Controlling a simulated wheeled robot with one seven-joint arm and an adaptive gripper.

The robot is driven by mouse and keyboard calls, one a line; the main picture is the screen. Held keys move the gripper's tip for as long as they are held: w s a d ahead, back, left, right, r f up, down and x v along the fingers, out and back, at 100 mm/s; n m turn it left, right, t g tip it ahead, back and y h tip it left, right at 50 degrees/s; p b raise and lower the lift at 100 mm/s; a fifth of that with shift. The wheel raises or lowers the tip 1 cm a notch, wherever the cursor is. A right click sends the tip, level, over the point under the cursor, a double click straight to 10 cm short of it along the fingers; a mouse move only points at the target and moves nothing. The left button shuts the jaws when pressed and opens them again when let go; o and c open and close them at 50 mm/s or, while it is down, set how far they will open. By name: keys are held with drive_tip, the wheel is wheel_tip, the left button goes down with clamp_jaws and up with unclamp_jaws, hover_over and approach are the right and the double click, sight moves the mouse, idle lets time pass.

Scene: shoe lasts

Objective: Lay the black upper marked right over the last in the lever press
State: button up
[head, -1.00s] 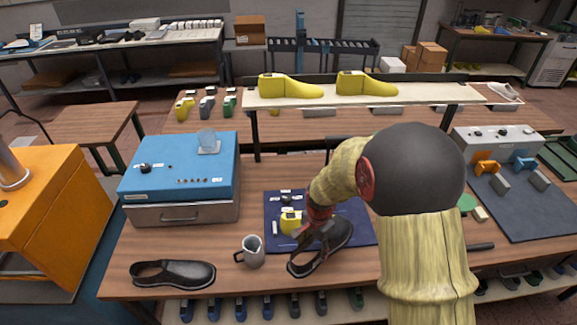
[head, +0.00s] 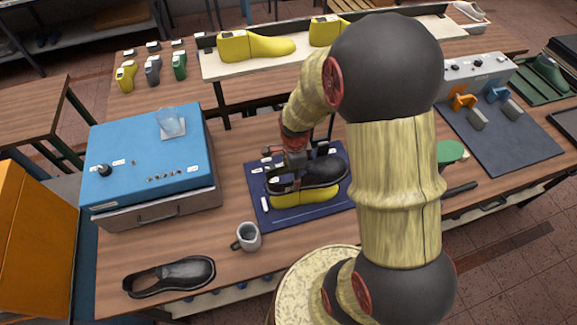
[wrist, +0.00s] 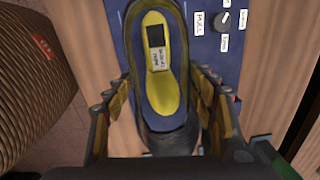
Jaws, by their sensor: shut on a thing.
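My gripper (head: 288,172) is shut on a black upper (head: 312,174) and holds it right above a yellow last (head: 305,199). The last lies on the blue base of the press (head: 262,214). In the wrist view my gripper (wrist: 160,105) has a finger on each side of the black upper (wrist: 170,143). The yellow last (wrist: 162,95) shows through the upper's opening, roughly lined up with it; the label in there is too small to read. I cannot tell whether upper and last touch. A second black upper (head: 170,277) lies at the table's front left.
A grey mug (head: 248,237) stands just left of the press. A blue box machine (head: 150,160) is at the left. Yellow lasts (head: 255,46) stand on a raised shelf behind. A dark mat with orange and blue pieces (head: 500,130) is at the right.

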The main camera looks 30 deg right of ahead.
sight(292, 194)
drive_tip(key=shift+w+f+b, duration=0.1)
drive_tip(key=shift+f+b, duration=4.35)
drive_tip(key=shift+f, duration=1.9)
drive_tip(key=shift+f+b, duration=0.35)
drive_tip(key=shift+f, duration=0.25)
drive_tip(key=o, duration=1.2)
drive_tip(key=shift+o, duration=0.5)
drive_tip(key=r, duration=1.2)
drive_tip(key=shift+s+a, duration=0.2)
drive_tip(key=shift+s, duration=0.1)
